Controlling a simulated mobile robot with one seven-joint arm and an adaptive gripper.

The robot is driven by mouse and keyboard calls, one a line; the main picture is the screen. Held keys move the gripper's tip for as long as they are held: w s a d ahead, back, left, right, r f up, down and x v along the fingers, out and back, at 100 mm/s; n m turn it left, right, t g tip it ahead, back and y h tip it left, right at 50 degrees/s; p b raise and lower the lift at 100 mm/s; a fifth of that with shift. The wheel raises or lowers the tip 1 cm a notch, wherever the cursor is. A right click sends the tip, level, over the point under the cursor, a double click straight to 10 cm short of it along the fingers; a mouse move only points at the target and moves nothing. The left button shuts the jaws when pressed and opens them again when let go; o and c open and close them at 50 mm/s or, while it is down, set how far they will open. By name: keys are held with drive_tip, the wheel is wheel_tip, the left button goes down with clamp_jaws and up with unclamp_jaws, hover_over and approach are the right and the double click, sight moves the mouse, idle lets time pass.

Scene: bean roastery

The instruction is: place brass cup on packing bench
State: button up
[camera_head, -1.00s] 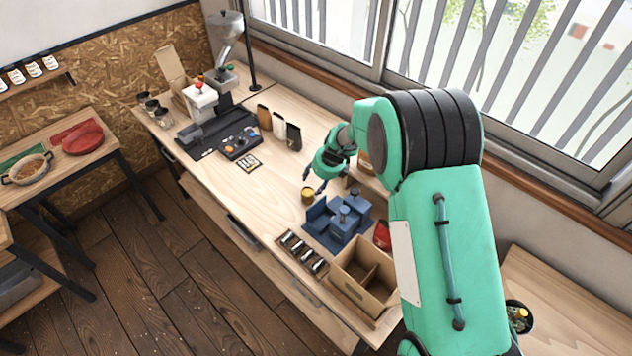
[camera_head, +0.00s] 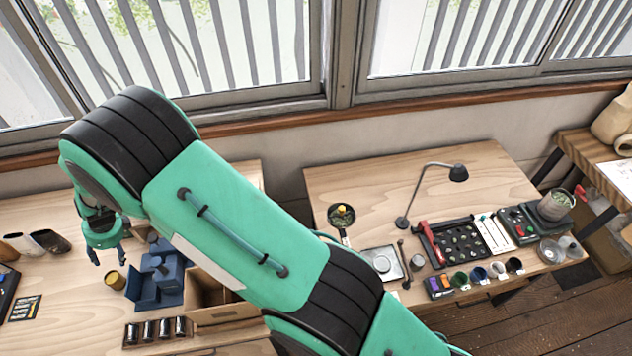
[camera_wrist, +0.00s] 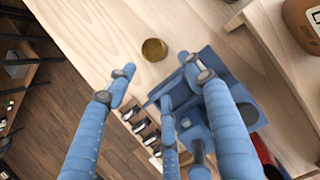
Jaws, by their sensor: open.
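The brass cup (camera_head: 115,280) stands on the wooden bench at the left in the head view, just left of a blue fixture. It also shows in the wrist view (camera_wrist: 154,50), upright and apart from my fingers. My gripper (camera_head: 108,258) is open and empty, above and slightly behind the cup. In the wrist view its blue fingers (camera_wrist: 155,85) are spread, with the cup beyond their tips. The bench (camera_head: 60,300) under the cup is pale wood; I cannot tell whether this or the other bench (camera_head: 385,190) is the packing bench.
The blue fixture (camera_head: 160,280) and an open cardboard box (camera_head: 215,300) stand right of the cup. A rack of dark cylinders (camera_head: 155,331) lies in front. The right bench holds a lamp (camera_head: 430,185), a seedling-like dark tray (camera_head: 460,242) and several cups; its back left is clear.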

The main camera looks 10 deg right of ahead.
drive_tip(key=w+d+r+n+t, duration=0.1)
drive_tip(key=w+d+r+n, duration=0.25)
drive_tip(key=d+r, duration=1.05)
drive_tip(key=w+d+r+n+t, duration=0.1)
drive_tip(key=w+d+r+n, duration=0.25)
drive_tip(key=d+r, duration=1)
drive_tip(key=s+d+r+n, duration=0.1)
drive_tip(key=s+d+r, duration=0.1)
drive_tip(key=d+r, duration=0.35)
drive_tip(key=s+d+r+n+t+h, duration=0.1)
drive_tip(key=s+d+r+n, duration=0.1)
drive_tip(key=d, duration=0.7)
drive_tip(key=s+d+r+n, duration=0.15)
drive_tip(key=d+r, duration=0.25)
drive_tip(key=d, duration=0.4)
drive_tip(key=s+d+r+n+t+h, duration=0.1)
drive_tip(key=s+d+n, duration=0.5)
drive_tip(key=s+d, duration=1.8)
drive_tip(key=shift+s+d+r+n+t+h, duration=0.2)
drive_tip(key=shift+r+n+t+h, duration=0.3)
drive_tip(key=shift+h, duration=0.7)
drive_tip(key=shift+f, duration=0.3)
wheel_tip(320, 180, down, 15)
drive_tip(key=b, duration=1.5)
drive_tip(key=shift+f+b, duration=0.2)
drive_tip(key=shift+b, duration=0.15)
